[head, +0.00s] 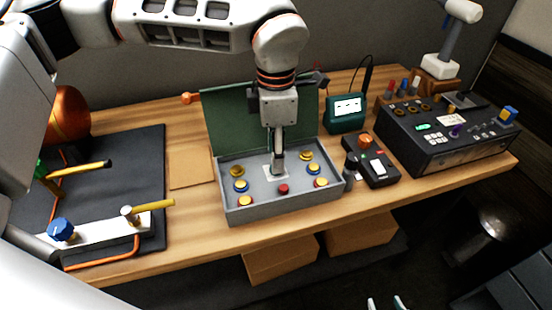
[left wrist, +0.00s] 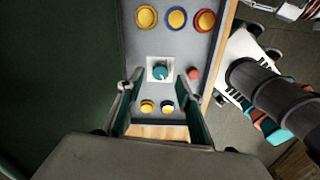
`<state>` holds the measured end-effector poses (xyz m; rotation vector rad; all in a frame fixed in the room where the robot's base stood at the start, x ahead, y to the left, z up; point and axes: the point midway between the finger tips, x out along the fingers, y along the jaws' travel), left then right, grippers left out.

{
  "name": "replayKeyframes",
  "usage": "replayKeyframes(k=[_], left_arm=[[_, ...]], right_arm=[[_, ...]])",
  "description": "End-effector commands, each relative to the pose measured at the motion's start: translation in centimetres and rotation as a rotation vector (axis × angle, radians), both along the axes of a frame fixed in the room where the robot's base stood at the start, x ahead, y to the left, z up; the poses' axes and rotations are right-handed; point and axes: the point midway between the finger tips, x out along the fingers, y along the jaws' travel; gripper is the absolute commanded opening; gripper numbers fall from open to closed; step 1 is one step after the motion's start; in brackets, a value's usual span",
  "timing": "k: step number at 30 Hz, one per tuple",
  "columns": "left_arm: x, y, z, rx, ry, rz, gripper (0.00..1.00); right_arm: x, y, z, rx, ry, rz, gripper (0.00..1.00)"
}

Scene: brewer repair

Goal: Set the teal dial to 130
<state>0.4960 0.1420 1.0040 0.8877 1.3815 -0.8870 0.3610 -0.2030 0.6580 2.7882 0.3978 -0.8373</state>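The teal dial (left wrist: 160,71) sits on a white square plate (left wrist: 152,62) in the grey control box, seen in the left wrist view. Its scale is too small to read. In the head view my left gripper (head: 277,168) points down into the box over the white plate (head: 268,173) and hides the dial. In the left wrist view this gripper (left wrist: 157,82) is open, one finger on each side of the dial, with gaps to it. I cannot tell its exact height. My right gripper's two tips (head: 386,303) show apart at the bottom edge of the head view.
The grey box (head: 270,211) has yellow, blue and red buttons around the dial and a raised green lid (head: 228,125) behind. A black remote (head: 372,165), a teal meter (head: 346,119) and a black console (head: 450,135) stand to the right. A dark mat (head: 140,160) lies left.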

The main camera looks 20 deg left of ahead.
Motion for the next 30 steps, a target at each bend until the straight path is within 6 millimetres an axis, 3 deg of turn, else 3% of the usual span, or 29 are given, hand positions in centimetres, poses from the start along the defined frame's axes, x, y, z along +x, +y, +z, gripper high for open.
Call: replayKeyframes(k=[6,12,18,30], left_arm=[[0.1,0.0,4.8,-0.001,-0.005,0.001,0.36],[0.1,0.0,7.8,-0.001,-0.004,0.001,0.36],[0.0,0.0,9.0,-0.001,0.0,0.001,0.36],[0.0,0.0,9.1,-0.001,0.0,0.0,0.36]], right_arm=[[0.0,0.1,0.1,0.001,-0.001,0.0,0.4],[0.0,0.1,0.1,0.002,0.0,0.0,0.4],[0.0,0.1,0.1,0.002,0.0,0.0,0.4],[0.0,0.1,0.1,0.003,-0.001,0.0,0.4]])
